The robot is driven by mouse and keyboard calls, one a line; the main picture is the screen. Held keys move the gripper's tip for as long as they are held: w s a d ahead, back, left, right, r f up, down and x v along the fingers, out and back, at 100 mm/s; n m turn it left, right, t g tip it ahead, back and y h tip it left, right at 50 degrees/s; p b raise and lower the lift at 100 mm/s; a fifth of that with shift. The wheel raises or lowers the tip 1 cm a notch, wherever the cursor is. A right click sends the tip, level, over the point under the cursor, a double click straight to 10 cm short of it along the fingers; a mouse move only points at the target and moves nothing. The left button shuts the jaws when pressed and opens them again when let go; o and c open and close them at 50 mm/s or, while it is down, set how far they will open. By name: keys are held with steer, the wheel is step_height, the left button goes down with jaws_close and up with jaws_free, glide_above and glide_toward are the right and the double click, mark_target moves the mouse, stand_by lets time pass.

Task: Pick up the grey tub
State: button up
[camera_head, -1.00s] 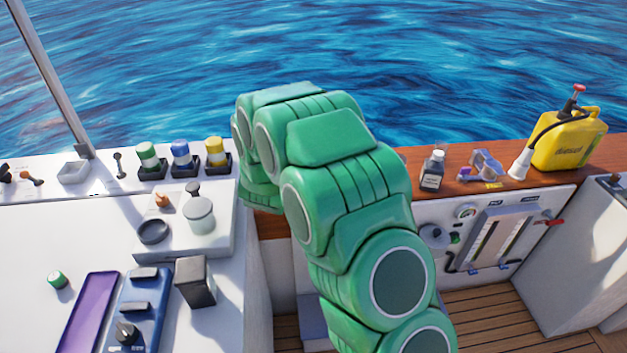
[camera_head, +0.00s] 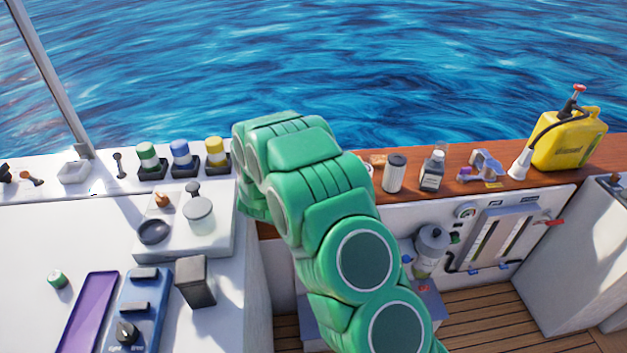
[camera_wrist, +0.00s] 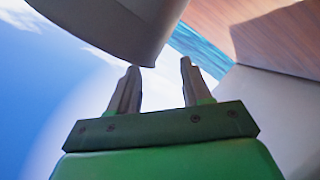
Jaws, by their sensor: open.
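A pale grey round tub (camera_head: 199,214) stands on a raised white block on the left counter in the head view. A small shallow pale grey container (camera_head: 73,172) stands farther left along the back ledge; I cannot tell for certain which is the grey tub. My gripper (camera_wrist: 160,78) shows in the wrist view with its two fingers apart and nothing visible between them. A large pale grey curved surface (camera_wrist: 110,22) is close above the fingers there; I cannot tell what it is. In the head view my green arm hides the gripper.
Beside the round tub are a dark ring-shaped dish (camera_head: 153,231) and a dark grey box (camera_head: 195,281). Green, blue and yellow containers (camera_head: 180,157) line the back ledge. A filter cylinder (camera_head: 395,173), dark bottle (camera_head: 433,171) and yellow can (camera_head: 568,142) stand on the wooden ledge.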

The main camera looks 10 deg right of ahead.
steer(key=shift+x, duration=2.1)
steer(key=shift+d, duration=0.1)
jaws_close()
steer(key=shift+r, duration=0.15)
